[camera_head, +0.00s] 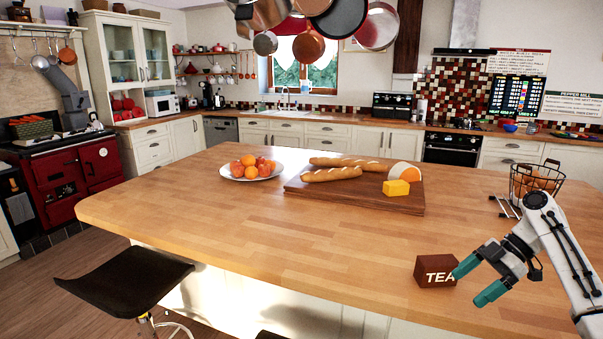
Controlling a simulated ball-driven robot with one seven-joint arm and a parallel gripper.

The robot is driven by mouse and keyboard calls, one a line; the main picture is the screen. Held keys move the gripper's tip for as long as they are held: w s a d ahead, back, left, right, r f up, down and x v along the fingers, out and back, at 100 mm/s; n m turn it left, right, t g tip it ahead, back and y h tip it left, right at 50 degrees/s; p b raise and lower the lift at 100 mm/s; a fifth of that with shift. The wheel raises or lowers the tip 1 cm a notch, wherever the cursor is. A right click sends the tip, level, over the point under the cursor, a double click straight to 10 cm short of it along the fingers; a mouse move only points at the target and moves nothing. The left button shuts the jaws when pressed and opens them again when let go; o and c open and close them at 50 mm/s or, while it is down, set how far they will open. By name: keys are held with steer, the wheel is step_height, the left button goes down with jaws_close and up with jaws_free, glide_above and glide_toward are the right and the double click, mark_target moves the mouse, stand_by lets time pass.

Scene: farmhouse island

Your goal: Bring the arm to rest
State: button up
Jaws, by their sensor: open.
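My arm (566,245) reaches in from the right edge over the wooden island top. My gripper (478,281) is open, with its two teal fingertips spread apart and nothing between them that I can make out. One fingertip overlaps the right side of a dark red box marked "TEA" (430,273) in the picture. I cannot tell whether it touches the box. The box stands on the island (280,230) near its front right part.
A wooden board (350,199) with baguettes, cheese and a round orange-and-white item lies mid-island. A plate of fruit (251,170) is to its left. A wire basket (537,180) stands behind my arm. Pans (340,18) hang above. The island's front left is clear.

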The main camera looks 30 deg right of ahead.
steer(key=w+a+f+m, duration=0.1)
steer(key=w+a+f, duration=0.35)
steer(key=a, duration=0.45)
steer(key=w+a+f+m, duration=0.1)
steer(key=w+a+f, duration=0.4)
steer(key=a, duration=0.4)
steer(key=s+a+f+m+g+h, duration=0.1)
steer(key=a+f, duration=0.3)
steer(key=a, duration=0.2)
steer(key=s+a+f+m, duration=0.2)
steer(key=a+f, duration=0.1)
steer(key=a, duration=0.3)
steer(key=s+a+f+m+g+h, duration=0.1)
steer(key=s+a+f+m+h, duration=0.3)
steer(key=s+a, duration=0.6)
steer(key=s+d+m+g+h, duration=0.1)
steer(key=s+d+m+h, duration=0.1)
steer(key=s, duration=1.1)
steer(key=shift+s+d+m+h, duration=0.4)
steer(key=shift+d+m, duration=0.1)
steer(key=shift+d, duration=0.2)
